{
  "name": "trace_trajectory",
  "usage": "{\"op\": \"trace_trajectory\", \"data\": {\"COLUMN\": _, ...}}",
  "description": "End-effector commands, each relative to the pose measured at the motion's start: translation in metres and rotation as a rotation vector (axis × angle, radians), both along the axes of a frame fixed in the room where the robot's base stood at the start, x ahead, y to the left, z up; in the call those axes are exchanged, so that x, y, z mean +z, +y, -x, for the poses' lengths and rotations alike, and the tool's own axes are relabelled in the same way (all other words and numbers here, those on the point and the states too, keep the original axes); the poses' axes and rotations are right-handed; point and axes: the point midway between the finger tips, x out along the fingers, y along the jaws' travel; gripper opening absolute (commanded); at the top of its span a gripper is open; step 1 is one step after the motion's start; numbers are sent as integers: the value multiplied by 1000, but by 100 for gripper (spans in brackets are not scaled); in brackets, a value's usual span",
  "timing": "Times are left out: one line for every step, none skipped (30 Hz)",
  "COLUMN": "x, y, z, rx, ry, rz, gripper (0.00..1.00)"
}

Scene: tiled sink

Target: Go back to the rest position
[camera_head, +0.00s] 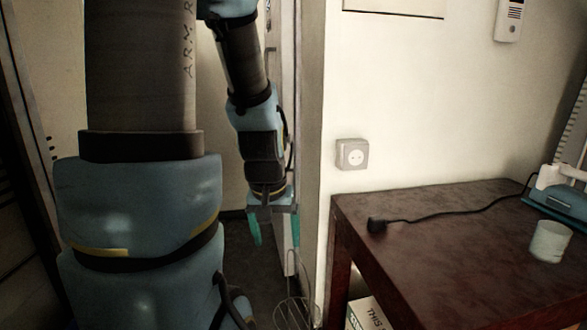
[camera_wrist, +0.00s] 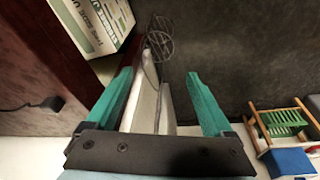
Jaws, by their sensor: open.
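My gripper (camera_head: 273,228) hangs at the end of my arm, pointing down, in the gap left of the brown table in the head view. Its two teal fingers are spread apart, also in the wrist view (camera_wrist: 164,103). Nothing is clearly held between them. Behind the fingers, the wrist view shows a pale upright panel edge (camera_wrist: 145,95) and the dark floor. The gripper is apart from the table. My arm's upper links fill the left of the head view and hide what is behind them.
The brown table (camera_head: 440,240) stands at the right with a black plug and cord (camera_head: 377,225) and a white cup (camera_head: 550,241). A box (camera_head: 368,314) sits under the table.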

Motion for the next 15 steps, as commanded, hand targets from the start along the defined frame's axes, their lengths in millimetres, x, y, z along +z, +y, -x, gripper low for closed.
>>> {"op": "trace_trajectory", "data": {"x": 2, "y": 17, "z": 11, "rx": 9, "ry": 36, "rz": -22, "gripper": 86}}
{"op": "trace_trajectory", "data": {"x": 3, "y": 26, "z": 19, "rx": 10, "ry": 62, "rz": -38, "gripper": 86}}
{"op": "trace_trajectory", "data": {"x": 5, "y": 37, "z": 30, "rx": 13, "ry": 96, "rz": -57, "gripper": 86}}
{"op": "trace_trajectory", "data": {"x": 18, "y": 34, "z": 28, "rx": 6, "ry": 91, "rz": -54, "gripper": 86}}
{"op": "trace_trajectory", "data": {"x": 25, "y": 32, "z": 27, "rx": 5, "ry": 90, "rz": -53, "gripper": 86}}
{"op": "trace_trajectory", "data": {"x": 33, "y": 32, "z": 27, "rx": 4, "ry": 90, "rz": -52, "gripper": 86}}
{"op": "trace_trajectory", "data": {"x": 38, "y": 32, "z": 27, "rx": 4, "ry": 89, "rz": -52, "gripper": 86}}
{"op": "trace_trajectory", "data": {"x": 44, "y": 31, "z": 27, "rx": 4, "ry": 89, "rz": -51, "gripper": 86}}
{"op": "trace_trajectory", "data": {"x": 52, "y": 31, "z": 27, "rx": 4, "ry": 89, "rz": -51, "gripper": 86}}
{"op": "trace_trajectory", "data": {"x": 58, "y": 31, "z": 26, "rx": 4, "ry": 89, "rz": -51, "gripper": 86}}
{"op": "trace_trajectory", "data": {"x": 65, "y": 31, "z": 26, "rx": 4, "ry": 89, "rz": -51, "gripper": 86}}
{"op": "trace_trajectory", "data": {"x": 74, "y": 31, "z": 26, "rx": 4, "ry": 89, "rz": -51, "gripper": 86}}
{"op": "trace_trajectory", "data": {"x": 82, "y": 31, "z": 26, "rx": 4, "ry": 88, "rz": -51, "gripper": 86}}
{"op": "trace_trajectory", "data": {"x": 90, "y": 31, "z": 26, "rx": 4, "ry": 88, "rz": -51, "gripper": 86}}
{"op": "trace_trajectory", "data": {"x": 101, "y": 31, "z": 26, "rx": 4, "ry": 88, "rz": -51, "gripper": 86}}
